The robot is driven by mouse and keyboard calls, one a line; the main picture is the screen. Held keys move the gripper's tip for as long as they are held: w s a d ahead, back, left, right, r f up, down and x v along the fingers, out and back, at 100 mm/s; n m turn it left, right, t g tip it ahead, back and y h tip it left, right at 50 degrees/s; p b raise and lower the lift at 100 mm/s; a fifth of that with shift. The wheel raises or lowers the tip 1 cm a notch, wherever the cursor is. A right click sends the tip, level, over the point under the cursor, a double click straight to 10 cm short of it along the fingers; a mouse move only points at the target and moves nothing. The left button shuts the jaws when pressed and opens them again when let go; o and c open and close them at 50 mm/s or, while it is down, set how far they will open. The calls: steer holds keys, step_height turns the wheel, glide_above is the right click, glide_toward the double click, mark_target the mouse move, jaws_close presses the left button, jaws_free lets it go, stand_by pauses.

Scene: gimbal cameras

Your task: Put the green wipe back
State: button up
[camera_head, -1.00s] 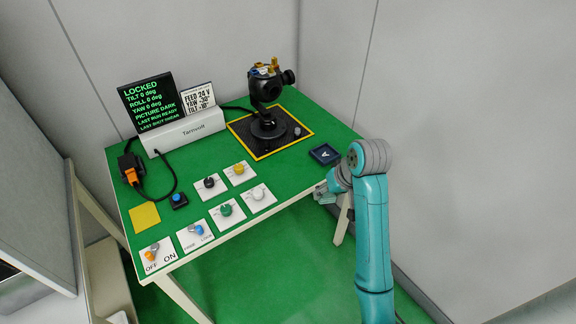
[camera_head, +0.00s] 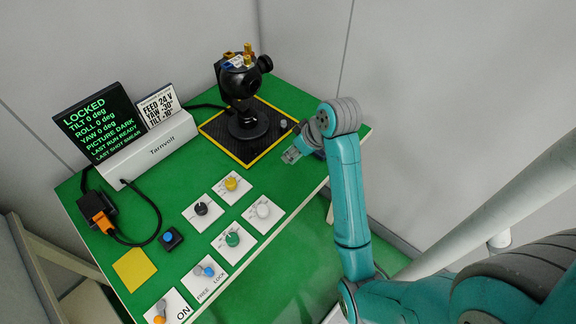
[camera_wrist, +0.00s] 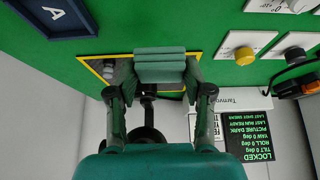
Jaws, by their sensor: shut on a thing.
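The green wipe (camera_wrist: 160,66) is a folded, layered block between the fingertips of my gripper (camera_wrist: 160,78) in the wrist view. My gripper is shut on it. In the head view my gripper (camera_head: 291,156) is over the right part of the green table, just right of the black mat. A dark blue square tray marked A (camera_wrist: 58,15) is at the upper left of the wrist view, beside the held wipe. Its visible inside shows no wipe. In the head view my arm mostly hides this tray.
A black gimbal camera (camera_head: 243,90) stands on the yellow-edged mat (camera_head: 215,133). Knob plates, including a white knob (camera_head: 263,210), lie to the front. A display (camera_head: 100,122) and an orange connector (camera_head: 97,208) are at left. Bare green table lies between the mat and knobs.

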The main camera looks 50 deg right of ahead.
mark_target(290, 171)
steer(key=shift+f, duration=4)
steer(key=shift+f, duration=0.1)
steer(key=o, duration=1)
